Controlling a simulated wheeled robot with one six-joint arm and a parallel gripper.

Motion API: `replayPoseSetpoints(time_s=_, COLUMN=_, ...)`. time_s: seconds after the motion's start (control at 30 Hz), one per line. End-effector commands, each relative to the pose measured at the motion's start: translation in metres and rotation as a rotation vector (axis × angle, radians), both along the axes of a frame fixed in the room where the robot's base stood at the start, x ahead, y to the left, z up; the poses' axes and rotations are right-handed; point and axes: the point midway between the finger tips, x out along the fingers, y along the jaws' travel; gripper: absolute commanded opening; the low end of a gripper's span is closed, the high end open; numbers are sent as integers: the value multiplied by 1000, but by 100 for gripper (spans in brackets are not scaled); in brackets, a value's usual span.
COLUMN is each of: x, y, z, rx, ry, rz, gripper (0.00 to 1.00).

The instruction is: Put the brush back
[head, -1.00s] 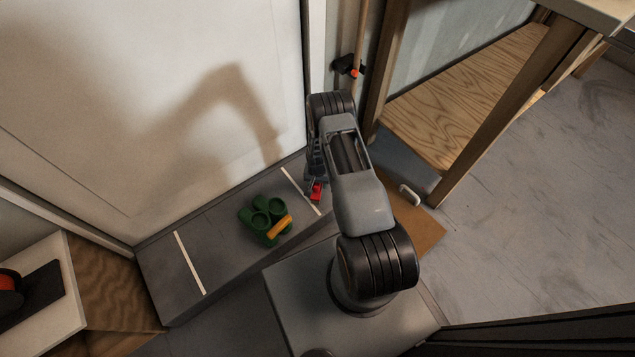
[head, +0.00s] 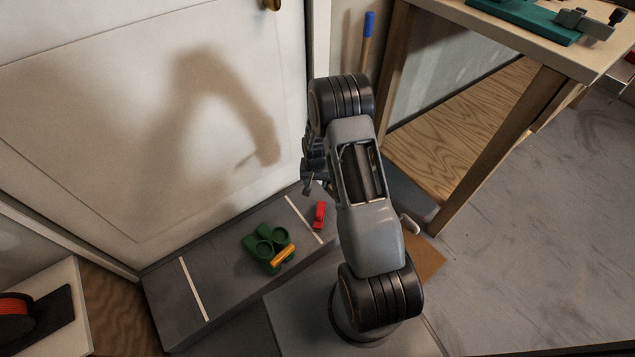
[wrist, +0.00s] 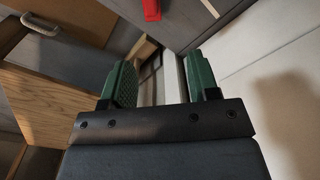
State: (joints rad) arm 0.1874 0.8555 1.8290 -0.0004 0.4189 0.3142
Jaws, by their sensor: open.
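I cannot make out a brush for certain. A wooden handle with a blue end (head: 369,28) stands upright by the wall behind my arm. Its lower part is hidden by my arm, so I cannot tell whether it belongs to a brush. My gripper (head: 308,183) is at the left of my arm, above the grey step, and partly hidden. In the wrist view my gripper (wrist: 160,78) shows two green-padded fingers set apart, with nothing held between them. A small red object (head: 319,215) lies on the step below my gripper; it also shows in the wrist view (wrist: 151,9).
A green holder with round openings (head: 262,246) and an orange piece (head: 283,256) sit on the grey step (head: 225,262) between white lines. A white door (head: 150,120) stands behind it. A wooden bench (head: 545,52) is at right, with open floor beyond.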

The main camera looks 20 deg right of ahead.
Motion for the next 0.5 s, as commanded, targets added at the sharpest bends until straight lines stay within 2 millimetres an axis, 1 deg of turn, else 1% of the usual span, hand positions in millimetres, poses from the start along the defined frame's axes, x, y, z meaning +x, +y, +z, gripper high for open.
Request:
replayPoseSetpoints(time_s=0.03, x=2, y=7, z=37, rx=-6, ry=-25, rz=35, gripper=55)
replayPoseSetpoints(time_s=0.07, x=-1, y=11, z=56, rx=-7, ry=-32, rz=55, gripper=55)
replayPoseSetpoints(time_s=0.1, x=-5, y=16, z=81, rx=-10, ry=-43, rz=84, gripper=55)
replayPoseSetpoints(time_s=0.13, x=-10, y=21, z=99, rx=-13, ry=-50, rz=105, gripper=55)
replayPoseSetpoints(time_s=0.17, x=-15, y=25, z=116, rx=-15, ry=-59, rz=127, gripper=55)
replayPoseSetpoints(time_s=0.2, x=-23, y=30, z=139, rx=-18, ry=-69, rz=154, gripper=55)
replayPoseSetpoints(time_s=0.27, x=-38, y=39, z=170, rx=-23, ry=-85, rz=197, gripper=55)
replayPoseSetpoints(time_s=0.3, x=-49, y=44, z=189, rx=-25, ry=-95, rz=225, gripper=55)
replayPoseSetpoints(time_s=0.37, x=-67, y=52, z=214, rx=-30, ry=-110, rz=265, gripper=55)
replayPoseSetpoints(time_s=0.4, x=-80, y=57, z=229, rx=-34, ry=-121, rz=292, gripper=55)
replayPoseSetpoints(time_s=0.5, x=-112, y=67, z=257, rx=-41, ry=-143, rz=351, gripper=55)
